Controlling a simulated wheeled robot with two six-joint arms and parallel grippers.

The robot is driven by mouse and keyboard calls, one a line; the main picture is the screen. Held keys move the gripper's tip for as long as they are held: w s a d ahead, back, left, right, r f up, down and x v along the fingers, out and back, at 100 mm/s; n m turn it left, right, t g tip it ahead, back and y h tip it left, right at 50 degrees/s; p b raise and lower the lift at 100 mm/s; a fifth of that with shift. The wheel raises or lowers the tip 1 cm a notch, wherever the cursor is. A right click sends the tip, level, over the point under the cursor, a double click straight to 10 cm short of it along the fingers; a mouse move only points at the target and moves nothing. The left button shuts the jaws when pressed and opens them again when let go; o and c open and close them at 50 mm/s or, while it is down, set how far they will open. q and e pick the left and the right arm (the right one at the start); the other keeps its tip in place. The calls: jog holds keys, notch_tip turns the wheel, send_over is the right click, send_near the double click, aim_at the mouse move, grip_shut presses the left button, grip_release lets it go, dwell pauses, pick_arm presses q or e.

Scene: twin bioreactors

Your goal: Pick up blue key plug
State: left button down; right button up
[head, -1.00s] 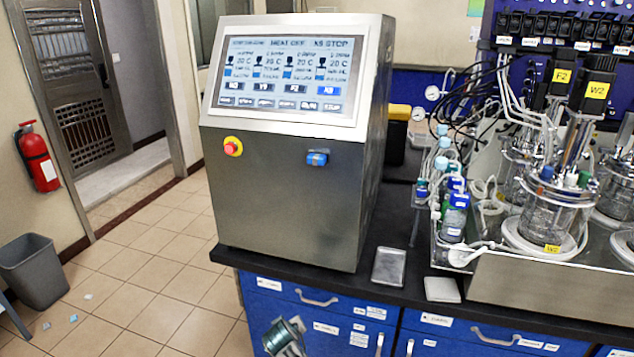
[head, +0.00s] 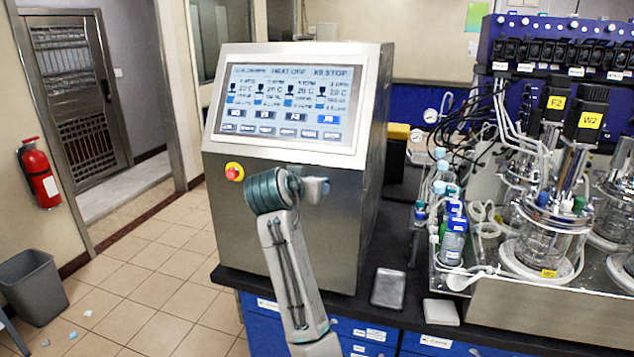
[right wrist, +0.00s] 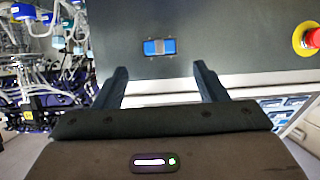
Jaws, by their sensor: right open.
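The blue key plug (right wrist: 160,47) sits in a small metal plate on the dark front panel of the control cabinet (head: 235,225). In the head view the plug is hidden behind my right arm. My right gripper (right wrist: 160,68) is open and empty. In the right wrist view its two fingers point at the panel, one on each side of the plug's position, and the plug shows just beyond the fingertips. It looks apart from both fingers. In the head view my right wrist is in front of the panel. My left gripper is in neither view.
A red and yellow stop button (head: 234,172) is on the same panel, left of my wrist; it also shows in the right wrist view (right wrist: 312,38). A lit screen (head: 285,105) is above. Glass bioreactors (head: 545,235) and bottles (head: 453,240) stand right. Two small flat pads lie on the bench.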

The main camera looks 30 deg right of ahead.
jog(key=p+x, duration=0.3)
jog(key=x, duration=0.3)
jog(key=shift+f+p, duration=0.15)
jog(key=shift+p, duration=0.25)
jog(key=shift+c, duration=1)
jog(key=c, duration=1.1)
